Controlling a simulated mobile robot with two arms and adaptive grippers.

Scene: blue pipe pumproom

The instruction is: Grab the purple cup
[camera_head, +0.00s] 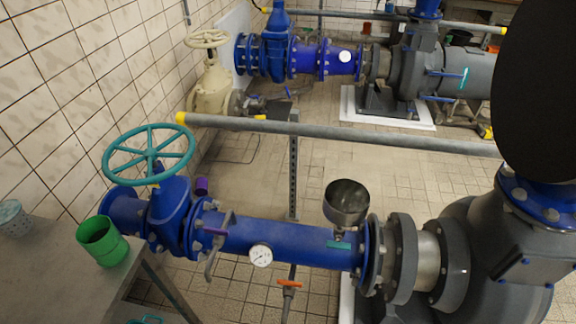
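A small purple object (202,186), which looks like the purple cup, shows just behind the near blue valve (172,215), to the right of the teal handwheel (149,155). Its lower part is hidden by the blue pipework, so I cannot tell what it rests on. Neither of my grippers is in view.
A green cup (103,240) and a pale patterned cup (13,218) are on the grey table (62,285) at lower left. A blue pipe (300,244) with a gauge (261,255) and a steel funnel (346,203) crosses the front. A grey rail (350,135) spans behind. Tiled floor (400,185) lies between.

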